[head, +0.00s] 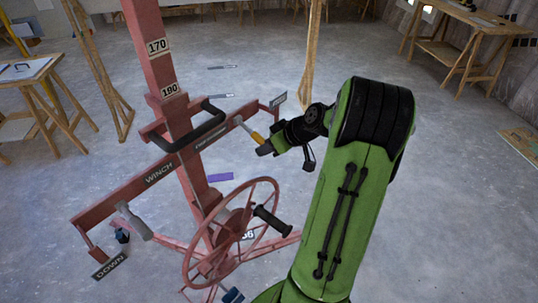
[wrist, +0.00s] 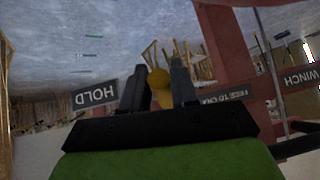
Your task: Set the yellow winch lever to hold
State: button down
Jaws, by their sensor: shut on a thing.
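The yellow winch lever (head: 258,137) has a grey shaft rising up and left to the right part of the lift's red crossbar. My gripper (head: 264,147) is shut on its yellow end. In the wrist view the yellow knob (wrist: 158,79) sits between the two dark fingers of my gripper (wrist: 159,72). A HOLD plate (wrist: 95,96) shows upside down left of the fingers. A small plate (head: 278,100) at the bar's right end is too small to read in the head view.
A WINCH label (head: 160,172), a grey-handled lever (head: 134,221) and a DOWN plate (head: 109,266) are on the left. A spoked handwheel (head: 188,262) is in front. Trestle tables stand farther back; open floor lies right.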

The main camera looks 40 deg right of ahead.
jog(key=shift+w+f+t+b, duration=0.25)
jog(key=shift+f+t+b, duration=0.55)
jog(key=shift+b, duration=0.5)
jog(key=c, duration=0.9)
grip_release()
jog(key=shift+c, duration=0.2)
jog(key=p+v, duration=0.3)
jog(key=v, duration=1.2)
jog(key=shift+s+r+p, duration=0.15)
jog(key=shift+r+p, duration=0.15)
jog(key=shift+r, duration=0.05)
